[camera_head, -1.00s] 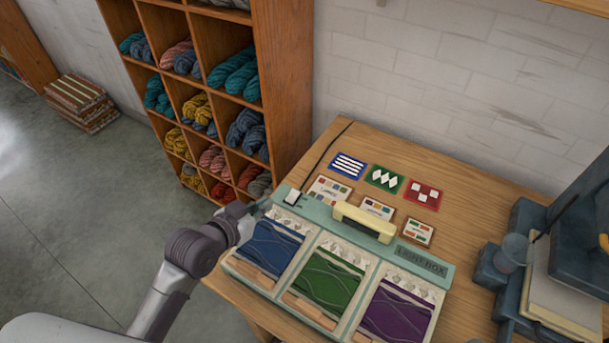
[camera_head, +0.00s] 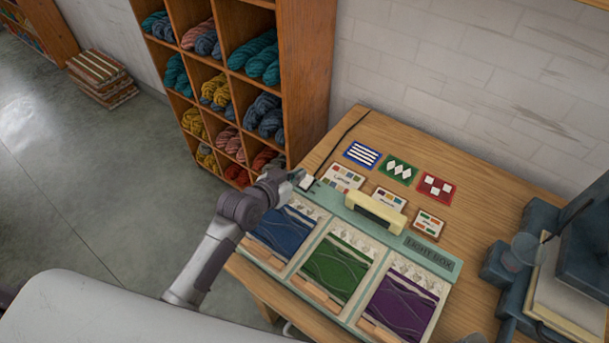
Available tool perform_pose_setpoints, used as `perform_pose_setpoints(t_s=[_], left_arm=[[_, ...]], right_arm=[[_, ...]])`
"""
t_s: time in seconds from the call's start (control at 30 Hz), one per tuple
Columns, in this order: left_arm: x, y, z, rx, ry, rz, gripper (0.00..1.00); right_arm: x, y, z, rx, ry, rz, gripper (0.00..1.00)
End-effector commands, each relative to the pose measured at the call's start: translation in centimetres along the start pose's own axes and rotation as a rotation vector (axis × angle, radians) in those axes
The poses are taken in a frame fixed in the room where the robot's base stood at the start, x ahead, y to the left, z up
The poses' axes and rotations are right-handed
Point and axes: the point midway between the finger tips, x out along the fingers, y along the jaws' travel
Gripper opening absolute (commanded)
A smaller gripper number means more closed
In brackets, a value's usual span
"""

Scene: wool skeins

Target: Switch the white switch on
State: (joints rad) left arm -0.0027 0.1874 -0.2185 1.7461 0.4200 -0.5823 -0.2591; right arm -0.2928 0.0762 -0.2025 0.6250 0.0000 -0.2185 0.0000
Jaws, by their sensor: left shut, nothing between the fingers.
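The white switch (camera_head: 306,182) sits at the back left corner of the pale green light box (camera_head: 431,256). My left gripper (camera_head: 295,176) is shut and empty, with its tips just left of the switch. I cannot tell whether they touch it. The gripper partly covers that corner of the box. The switch's on or off position is too small to read.
The light box holds blue, green and purple panels and a cream handle (camera_head: 375,213). Pattern cards (camera_head: 399,170) lie behind it on the wooden table (camera_head: 480,180). A wool shelf (camera_head: 305,80) stands behind left; dark blue equipment (camera_head: 506,263) stands at the right.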

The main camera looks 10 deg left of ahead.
Motion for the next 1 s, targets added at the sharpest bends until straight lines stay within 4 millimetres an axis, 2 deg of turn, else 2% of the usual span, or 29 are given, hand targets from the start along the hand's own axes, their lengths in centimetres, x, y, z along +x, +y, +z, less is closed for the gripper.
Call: perform_pose_setpoints(t_s=[0.1,0.3,0.5,0.83,0.93,1.0], left_arm=[[2.2,0.0,-0.2,-0.002,0.001,0.000,0.00],[4.0,0.0,2.0,-0.001,-0.001,0.000,0.00],[4.7,0.0,2.8,-0.001,0.000,0.000,0.00],[4.8,0.0,2.9,0.000,0.000,0.000,0.00],[5.7,-0.1,3.4,0.004,0.000,0.000,0.00],[5.5,0.0,3.2,0.001,-0.001,0.000,0.00]], right_arm=[[-0.5,0.3,0.2,0.000,-0.004,0.004,0.40],[-0.7,0.5,0.8,0.001,-0.013,0.006,0.40],[-0.7,0.5,1.1,0.001,-0.017,0.006,0.40],[-0.7,0.5,1.1,0.001,-0.018,0.006,0.40],[0.2,0.4,1.1,0.001,-0.017,0.005,0.40],[-0.2,0.4,1.1,0.001,-0.018,0.004,0.40]])
